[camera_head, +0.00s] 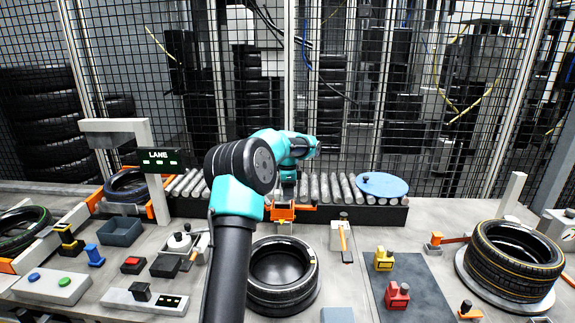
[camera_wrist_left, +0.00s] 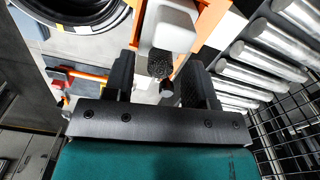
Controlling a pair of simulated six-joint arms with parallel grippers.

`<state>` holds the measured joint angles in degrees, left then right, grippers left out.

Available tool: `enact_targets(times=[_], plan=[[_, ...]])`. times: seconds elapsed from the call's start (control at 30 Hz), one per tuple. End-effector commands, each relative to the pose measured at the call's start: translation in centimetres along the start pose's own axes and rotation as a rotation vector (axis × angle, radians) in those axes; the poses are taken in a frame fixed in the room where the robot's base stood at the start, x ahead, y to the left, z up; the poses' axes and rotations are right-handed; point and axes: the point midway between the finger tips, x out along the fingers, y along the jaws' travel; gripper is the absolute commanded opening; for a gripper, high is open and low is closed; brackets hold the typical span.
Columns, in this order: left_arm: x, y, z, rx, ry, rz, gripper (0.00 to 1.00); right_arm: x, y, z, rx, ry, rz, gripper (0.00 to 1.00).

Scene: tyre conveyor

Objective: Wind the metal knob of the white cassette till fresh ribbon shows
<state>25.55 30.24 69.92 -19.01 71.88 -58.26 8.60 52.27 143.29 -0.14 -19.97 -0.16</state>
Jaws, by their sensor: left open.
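The white cassette (camera_wrist_left: 174,27) shows in the left wrist view, set against an orange frame (camera_wrist_left: 211,18). A dark knurled knob (camera_wrist_left: 160,64) projects from the cassette's near end. My left gripper (camera_wrist_left: 159,76) is open, with its two black fingers on either side of the knob. I cannot tell whether either finger touches it. In the head view my left gripper (camera_head: 287,188) is above the orange frame (camera_head: 291,212) in front of the rollers, and the cassette is largely hidden there. The ribbon cannot be made out. My right gripper is not in view.
A roller conveyor (camera_head: 333,188) with a blue disc (camera_head: 382,185) runs behind. A tyre (camera_head: 282,276) lies in front of the orange frame. A small white block with an orange-handled tool (camera_head: 345,243) stands close by.

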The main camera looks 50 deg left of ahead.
Motion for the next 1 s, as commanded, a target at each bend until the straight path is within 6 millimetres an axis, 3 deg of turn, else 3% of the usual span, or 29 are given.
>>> enact_targets(times=[0.7,1.0], plan=[[-12.9,-0.1,-0.1,-0.001,0.002,-0.004,0.51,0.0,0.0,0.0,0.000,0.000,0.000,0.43],[-15.9,0.0,-0.1,0.001,0.001,-0.001,0.51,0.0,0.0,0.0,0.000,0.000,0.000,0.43]])
